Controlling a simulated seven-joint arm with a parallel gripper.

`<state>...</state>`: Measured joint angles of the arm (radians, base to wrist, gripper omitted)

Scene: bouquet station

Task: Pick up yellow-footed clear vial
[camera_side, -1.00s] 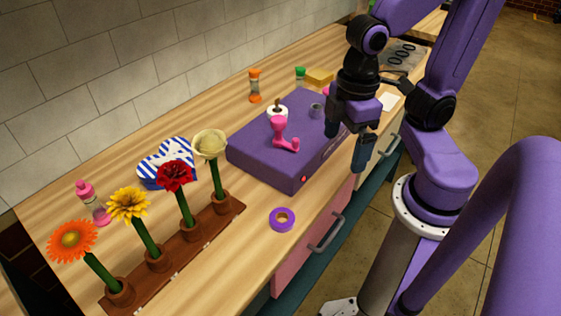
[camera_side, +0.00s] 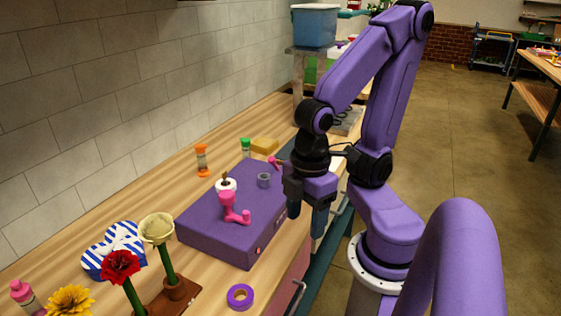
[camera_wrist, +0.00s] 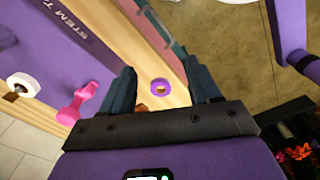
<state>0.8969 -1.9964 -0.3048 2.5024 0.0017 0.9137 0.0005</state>
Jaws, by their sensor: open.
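I cannot make out a vial with a clearly yellow foot. A clear vial with orange cap and orange foot (camera_side: 201,160) stands upright on the counter behind the purple box. A green-capped clear vial (camera_side: 246,148) stands farther right; its foot is hard to see. A pink-capped vial (camera_side: 24,297) is at the lower left edge. My gripper (camera_side: 307,214) is open and empty, pointing down by the purple box's right front side, apart from all vials. In the wrist view its fingers (camera_wrist: 160,92) are spread, with no vial between them.
The purple box (camera_side: 225,222) carries a pink tool (camera_side: 233,210), a white roll (camera_side: 226,186) and a small grey cup (camera_side: 264,180). A purple tape ring (camera_side: 240,296) lies on the counter in front. Flowers in a wooden rack (camera_side: 175,298) stand at lower left. A yellow block (camera_side: 264,145) is behind.

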